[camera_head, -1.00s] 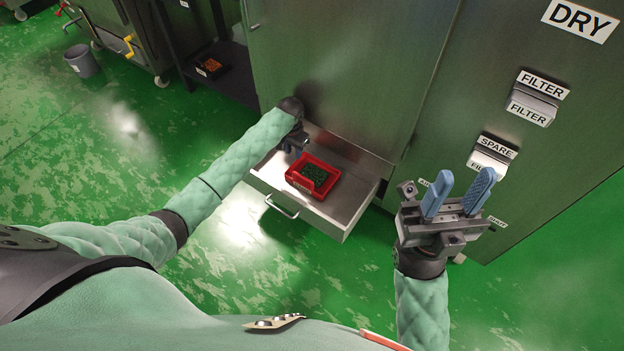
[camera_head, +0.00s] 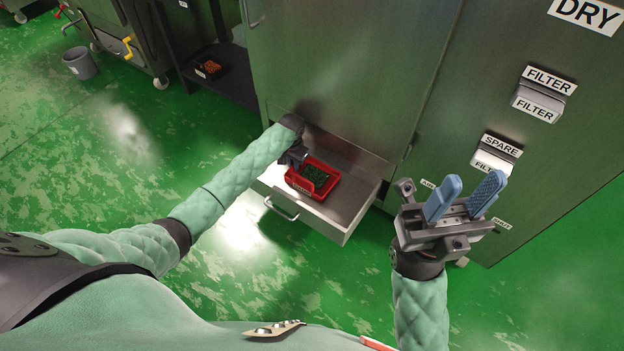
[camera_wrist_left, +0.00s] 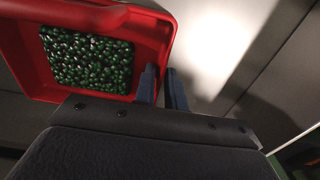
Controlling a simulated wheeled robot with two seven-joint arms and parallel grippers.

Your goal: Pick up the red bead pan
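The red bead pan (camera_head: 319,193) sits in the open drawer (camera_head: 345,205), with dark green beads (camera_wrist_left: 88,60) in it. My left gripper (camera_head: 292,160) is at the pan's back left edge in the head view, with its fingers partly hidden. In the left wrist view its two blue fingers (camera_wrist_left: 162,86) stand close together on either side of the pan's wall, one inside and one outside, and look shut on it. The pan rests in the drawer and is not visibly lifted. My right gripper (camera_head: 466,200) is open and empty, to the right of the drawer.
The drawer, with its front handle (camera_head: 281,209), juts from a tall metal cabinet (camera_head: 345,70). FILTER and SPARE labelled holders (camera_head: 537,97) are on the cabinet at right. A dark tray (camera_head: 209,68) lies on a low shelf at back left, near a grey bin (camera_head: 80,62).

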